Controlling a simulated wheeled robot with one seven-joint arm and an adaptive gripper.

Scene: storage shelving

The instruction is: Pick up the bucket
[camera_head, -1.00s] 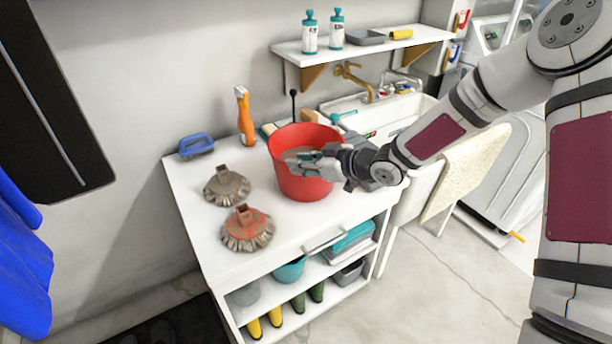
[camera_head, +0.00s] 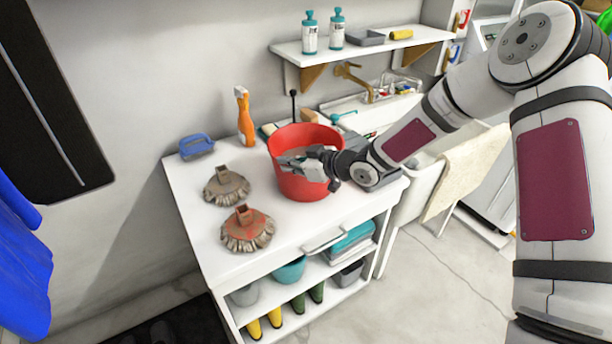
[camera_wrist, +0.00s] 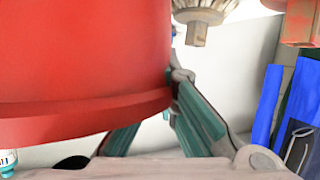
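The red bucket (camera_head: 300,188) stands upright on the white cabinet top (camera_head: 205,250). My gripper (camera_head: 308,167) is at the bucket's right front side, with one finger over the opening and the rest by the outer wall in the head view. In the wrist view the bucket (camera_wrist: 80,60) fills the upper left. My gripper's green-padded fingers (camera_wrist: 160,125) are spread apart there. The left finger's tip is hidden behind the bucket, and the right finger is beside the bucket's edge. I cannot tell whether either finger touches it.
Two round brushes (camera_head: 226,186) (camera_head: 247,230) lie left of the bucket. A wall shelf (camera_head: 370,42) with bottles hangs above. A sink (camera_head: 350,108) is at the back right.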

